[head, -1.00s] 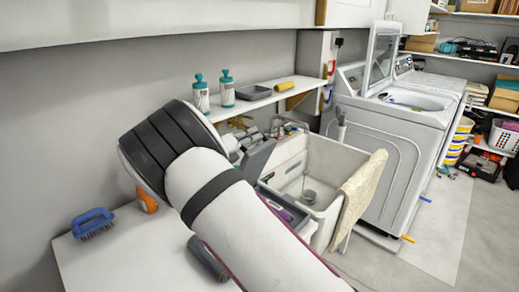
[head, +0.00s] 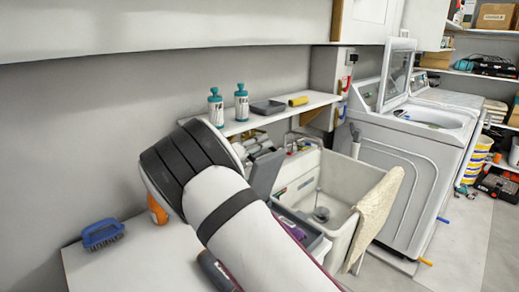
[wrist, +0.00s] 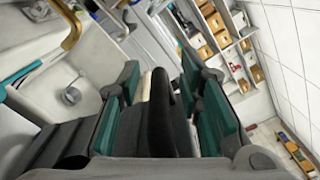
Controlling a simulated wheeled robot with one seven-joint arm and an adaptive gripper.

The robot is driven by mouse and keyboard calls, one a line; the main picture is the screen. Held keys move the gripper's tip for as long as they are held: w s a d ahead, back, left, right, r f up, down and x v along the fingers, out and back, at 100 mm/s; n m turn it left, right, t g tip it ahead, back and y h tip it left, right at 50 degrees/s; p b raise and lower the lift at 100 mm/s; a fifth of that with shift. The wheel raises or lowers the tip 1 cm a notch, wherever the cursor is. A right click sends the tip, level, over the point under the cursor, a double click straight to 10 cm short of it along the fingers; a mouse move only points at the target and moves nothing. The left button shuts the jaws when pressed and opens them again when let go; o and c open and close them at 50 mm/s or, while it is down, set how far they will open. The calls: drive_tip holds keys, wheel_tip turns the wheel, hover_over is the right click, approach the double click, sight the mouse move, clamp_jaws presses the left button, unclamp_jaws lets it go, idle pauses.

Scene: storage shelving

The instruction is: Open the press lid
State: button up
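No thing in view can be named the press with certainty. A grey upright panel (head: 266,172), perhaps a lid, stands beside the sink, behind my arm in the head view. My gripper (wrist: 163,85) shows in the wrist view with its two teal-and-grey fingers spread apart. A dark, rounded bar (wrist: 160,112) stands between the fingers, with gaps visible on either side. The bar may be a handle, but I cannot tell what it belongs to. In the head view my arm hides the gripper.
The sink (head: 338,178) has a cloth (head: 377,217) over its right edge. A washing machine (head: 408,172) with its lid raised stands behind it. A blue brush (head: 102,234) lies on the white counter (head: 130,262). A wall shelf (head: 285,110) holds bottles.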

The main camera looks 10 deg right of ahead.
drive_tip(key=shift+s+a+f, duration=0.1)
drive_tip(key=shift+f, duration=0.05)
drive_tip(key=v, duration=1.1)
drive_tip(key=shift+s+a, duration=0.2)
drive_tip(key=shift+a, duration=0.1)
drive_tip(key=shift+d, duration=0.1)
